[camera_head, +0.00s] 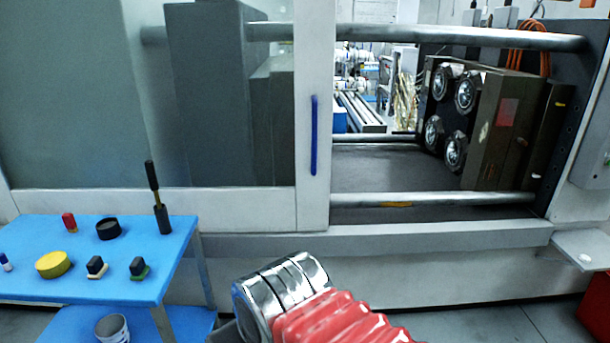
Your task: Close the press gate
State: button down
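The press gate (312,90) is a white-framed sliding door with a large glass pane on the left. A vertical blue handle (314,135) is on its right frame post. The gate stands open: the press opening (380,165) to the right of the post is uncovered, showing metal bars and a mould block (490,125) with several round metal fittings. My arm, with a chrome section and a red ribbed sleeve, shows at the bottom centre, below the gate. My gripper's fingers cannot be made out, and nothing of mine touches the handle.
A blue table (110,285) stands at the left front, with a yellow round tin (53,264), a black ring-shaped item (109,229), a dark upright tool (157,197) and small items on it. A white bucket (112,328) sits on its lower shelf. A small ledge (590,250) juts out at right.

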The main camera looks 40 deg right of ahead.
aim_at(304, 207)
jog(key=z, duration=0.1)
jog(key=i, duration=1)
jog(key=u, duration=0.1)
